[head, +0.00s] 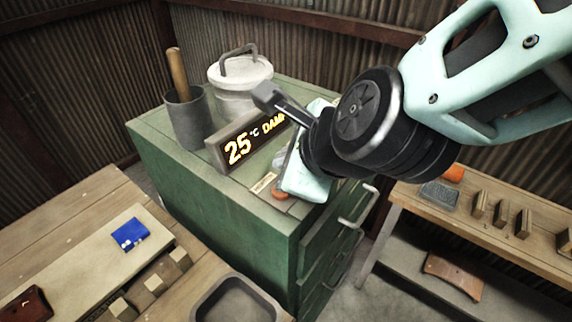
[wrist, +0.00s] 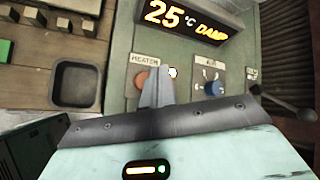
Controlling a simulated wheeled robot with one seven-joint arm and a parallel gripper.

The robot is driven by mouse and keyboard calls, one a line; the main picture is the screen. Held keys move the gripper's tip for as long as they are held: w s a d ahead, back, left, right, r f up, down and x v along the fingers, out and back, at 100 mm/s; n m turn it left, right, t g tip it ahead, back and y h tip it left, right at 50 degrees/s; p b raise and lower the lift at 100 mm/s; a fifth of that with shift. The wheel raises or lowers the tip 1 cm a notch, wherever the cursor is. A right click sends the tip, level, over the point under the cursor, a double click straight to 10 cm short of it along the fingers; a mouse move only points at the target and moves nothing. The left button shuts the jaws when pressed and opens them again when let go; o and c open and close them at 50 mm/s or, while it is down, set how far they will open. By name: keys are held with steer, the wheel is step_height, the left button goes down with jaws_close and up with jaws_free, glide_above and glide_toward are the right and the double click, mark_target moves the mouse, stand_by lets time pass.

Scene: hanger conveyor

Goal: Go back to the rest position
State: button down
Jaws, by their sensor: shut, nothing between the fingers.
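My gripper (wrist: 160,72) is shut with nothing between its fingers, which meet in one narrow grey wedge. In the wrist view it is over the green control panel (wrist: 118,65), beside the orange HEATER knob (wrist: 141,79). I cannot tell whether the fingertips touch the panel. The blue AIR knob (wrist: 214,88) is to the right of the fingers. In the head view my gripper (head: 284,160) is low over the green cabinet (head: 225,200), and my arm covers part of its top. The HEATER knob (head: 280,192) shows just below it.
A lit sign (head: 245,145) reads 25 °C DAMP. A dark lever (head: 275,100) sticks up beside my wrist. A grey pot (head: 186,118) and a lidded white can (head: 240,85) stand behind. Wooden benches flank the cabinet; a blue cloth (head: 130,234) lies on the left one.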

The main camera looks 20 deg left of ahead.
steer(key=shift+r+p, duration=0.5)
steer(key=shift+r, duration=0.4)
steer(key=shift+f, duration=0.1)
steer(key=shift+s+d+f+n+b, duration=0.2)
steer(key=shift+d+n+b, duration=0.15)
steer(key=shift+n, duration=0.15)
steer(key=s+d+f+n+g+h+b, duration=0.1)
steer(key=s+d+f+n+g+h, duration=0.1)
steer(key=d+n, duration=0.5)
steer(key=s+d+f+n+g+h+b, duration=0.2)
steer(key=s+d+n, duration=0.3)
steer(key=d+n, duration=0.3)
steer(key=s+d+f+n+g+h+b, duration=0.2)
steer(key=s+d+f+n, duration=0.1)
steer(key=d+n, duration=0.5)
steer(key=shift+s+f+n, duration=0.15)
steer(key=shift+f+n, duration=0.35)
